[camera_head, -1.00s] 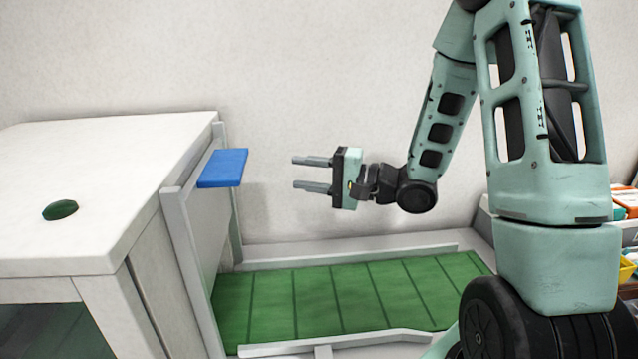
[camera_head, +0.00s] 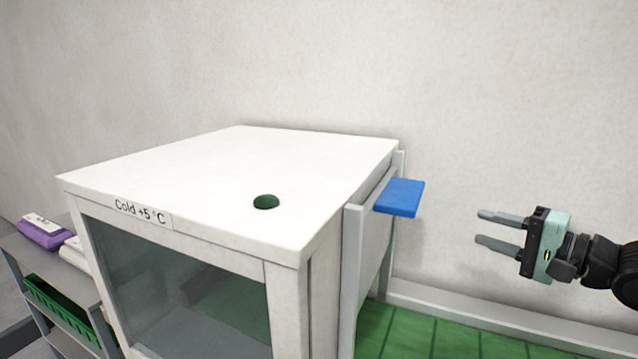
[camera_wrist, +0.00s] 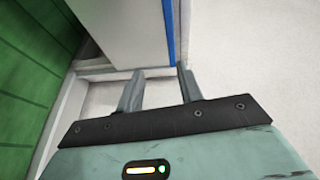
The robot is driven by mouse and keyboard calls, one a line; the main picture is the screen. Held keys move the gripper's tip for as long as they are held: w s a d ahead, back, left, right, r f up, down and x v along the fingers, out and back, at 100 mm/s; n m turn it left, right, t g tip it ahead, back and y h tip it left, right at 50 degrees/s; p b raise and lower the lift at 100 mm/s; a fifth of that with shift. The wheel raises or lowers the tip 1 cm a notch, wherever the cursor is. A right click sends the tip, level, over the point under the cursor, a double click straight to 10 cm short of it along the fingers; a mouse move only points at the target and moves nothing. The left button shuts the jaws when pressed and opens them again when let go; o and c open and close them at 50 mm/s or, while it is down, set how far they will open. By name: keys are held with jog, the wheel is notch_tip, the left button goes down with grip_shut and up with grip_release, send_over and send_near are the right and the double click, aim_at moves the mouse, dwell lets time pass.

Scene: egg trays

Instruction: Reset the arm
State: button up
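My gripper (camera_head: 500,230) is at the right of the head view, held in the air above the green slatted surface (camera_head: 455,342). Its two grey fingers point left and stand apart, with nothing between them. The wrist view also shows the fingers (camera_wrist: 158,82) apart and empty. They point toward the side of the white cabinet and its blue handle-like plate (camera_head: 400,197), with a clear gap between. Most of my arm is outside the head view.
A shelf (camera_head: 75,270) at the left holds a purple-and-white pack (camera_head: 42,232) and a green crate (camera_head: 60,305). Air around the gripper is free.

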jog(key=s+a+f+n+g+h+b, duration=0.25)
jog(key=a+f+n+g+h, duration=0.4)
jog(key=a+f+n, duration=0.5)
jog(key=s+a+n+g+h+b, duration=0.1)
jog(key=s+a+n+g, duration=0.2)
jog(key=s, duration=0.8)
jog(key=s+a+n+g+h+b, duration=0.2)
jog(key=s+a, duration=0.4)
jog(key=s, duration=0.4)
jog(key=shift+s+f+n+g, duration=0.35)
jog(key=shift+n+g, duration=0.1)
jog(key=shift+g, duration=0.8)
jog(key=shift+a, duration=0.15)
